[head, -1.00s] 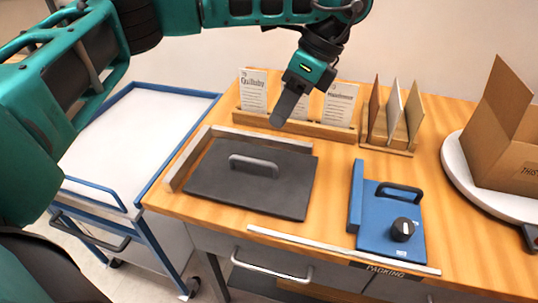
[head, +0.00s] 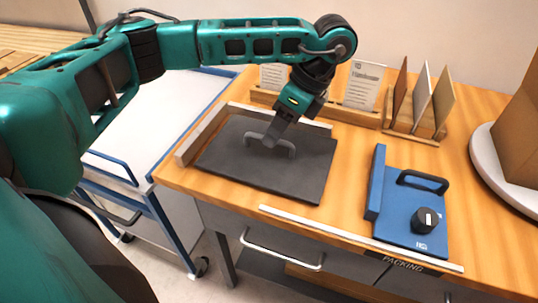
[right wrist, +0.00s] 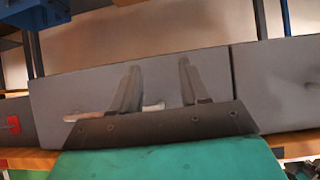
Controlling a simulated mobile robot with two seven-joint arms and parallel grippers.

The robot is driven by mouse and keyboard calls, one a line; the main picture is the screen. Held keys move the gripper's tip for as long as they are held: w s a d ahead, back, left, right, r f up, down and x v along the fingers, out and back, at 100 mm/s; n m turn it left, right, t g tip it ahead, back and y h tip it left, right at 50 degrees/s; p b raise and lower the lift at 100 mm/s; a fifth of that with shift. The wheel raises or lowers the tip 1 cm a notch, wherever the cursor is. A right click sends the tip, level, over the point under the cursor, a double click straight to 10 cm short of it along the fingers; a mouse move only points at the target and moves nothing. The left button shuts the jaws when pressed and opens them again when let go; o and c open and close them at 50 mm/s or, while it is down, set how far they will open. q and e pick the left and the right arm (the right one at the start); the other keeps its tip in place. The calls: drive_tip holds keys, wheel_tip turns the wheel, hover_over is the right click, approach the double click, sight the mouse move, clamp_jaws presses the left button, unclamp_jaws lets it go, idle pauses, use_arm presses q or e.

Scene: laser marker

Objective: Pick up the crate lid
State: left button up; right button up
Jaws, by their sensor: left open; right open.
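The crate lid, a flat dark grey panel (head: 300,178) with a raised grey bar handle (head: 255,139), lies on the wooden table. My left gripper (head: 270,141) reaches down from above to the handle, its fingers overlapping the handle in the head view. It is open; whether the fingers straddle the bar or touch it cannot be told. My right gripper (right wrist: 160,92) shows in the right wrist view with two separate fingers, open and empty, in front of a grey drawer front (right wrist: 80,90). The right gripper is not visible in the head view.
A blue fixture (head: 395,226) with handle and black knob sits to the right. A blue-framed cart (head: 150,120) is left.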

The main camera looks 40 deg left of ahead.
use_arm(q)
drive_tip(key=shift+s+a+f, duration=0.15)
drive_tip(key=shift+f, duration=0.25)
clamp_jaws()
idle(0.4)
